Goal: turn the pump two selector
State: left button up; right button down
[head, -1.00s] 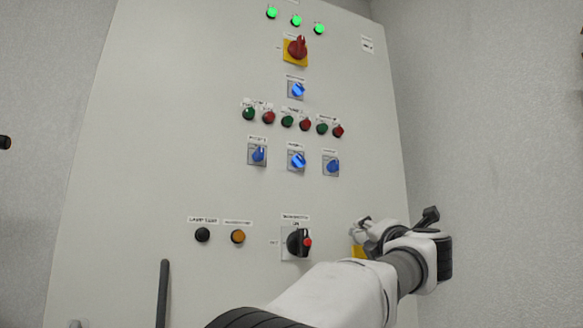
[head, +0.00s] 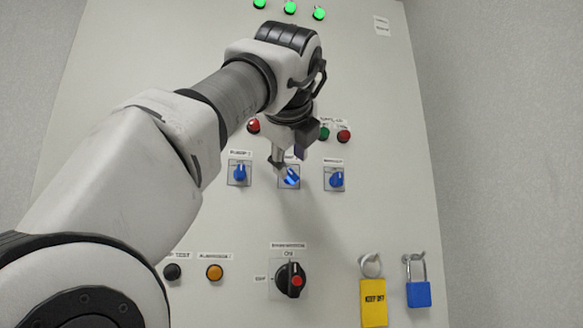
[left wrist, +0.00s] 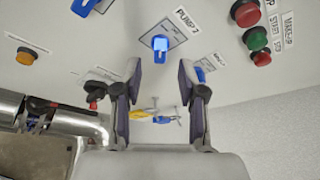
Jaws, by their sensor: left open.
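The pump two selector (head: 291,178) is a blue knob on a grey square plate, the middle one of a row of three on the panel. In the head view its handle looks slanted, and my gripper partly covers its label. In the left wrist view the blue knob (left wrist: 160,43) is beside the "PUMP 2" label, ahead of and between my fingers. My left gripper (head: 288,157) is open, close to the knob, with its fingertips (left wrist: 160,78) apart and no visible contact. My right gripper is not in view.
Similar blue selectors flank it, left (head: 239,173) and right (head: 336,179). Red and green buttons (head: 344,136) sit above, partly hidden by my arm. Below are a black rotary switch (head: 290,281), a yellow tag (head: 373,303) and a blue padlock (head: 418,294).

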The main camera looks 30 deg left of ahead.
aim_at(291, 173)
pick_arm(q)
jog(key=p+x, duration=0.1)
jog(key=x, duration=0.4)
jog(key=shift+w+f, duration=0.1)
jog(key=shift+w, duration=0.2)
jog(key=shift+d, duration=0.1)
jog(key=shift+s, duration=0.45)
grip_shut()
